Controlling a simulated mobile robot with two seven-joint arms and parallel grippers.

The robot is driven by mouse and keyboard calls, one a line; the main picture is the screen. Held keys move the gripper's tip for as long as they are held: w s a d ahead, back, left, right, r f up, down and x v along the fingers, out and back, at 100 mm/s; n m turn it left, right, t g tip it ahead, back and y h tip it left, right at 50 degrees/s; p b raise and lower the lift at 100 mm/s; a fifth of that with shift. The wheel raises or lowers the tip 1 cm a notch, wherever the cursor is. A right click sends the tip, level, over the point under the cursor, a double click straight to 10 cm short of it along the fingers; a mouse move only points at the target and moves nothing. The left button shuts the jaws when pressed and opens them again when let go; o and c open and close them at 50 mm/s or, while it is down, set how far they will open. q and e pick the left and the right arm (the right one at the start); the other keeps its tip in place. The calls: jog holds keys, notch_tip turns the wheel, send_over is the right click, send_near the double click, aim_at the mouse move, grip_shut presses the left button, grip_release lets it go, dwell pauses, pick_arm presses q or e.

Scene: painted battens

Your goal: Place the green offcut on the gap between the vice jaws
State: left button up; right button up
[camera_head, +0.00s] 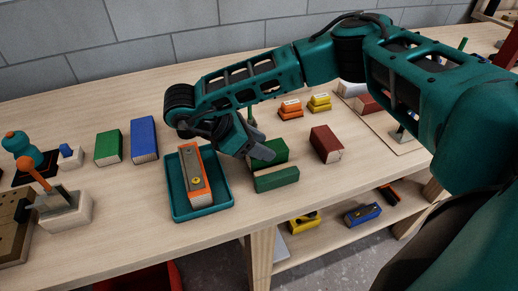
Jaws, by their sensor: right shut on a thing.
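My right gripper (252,138) reaches in from the right above the middle of the bench. It is shut on a green piece (270,152), partly hidden behind its fingers. Another green piece (277,180) lies just in front of it, near the bench's front edge; I cannot tell whether the two touch. A larger green block (111,147) with a pale wood end stands at the left. I cannot make out the vice jaws or the gap clearly. My left gripper is not in view.
Bench space right of the front green piece is clear.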

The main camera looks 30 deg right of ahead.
jog(key=shift+f, duration=0.55)
jog(key=shift+f, duration=0.1)
jog(key=o, duration=1.2)
jog(key=shift+r, duration=0.2)
jog(key=p+v, duration=0.1)
jog(key=v, duration=1.1)
jog(key=shift+f, duration=0.1)
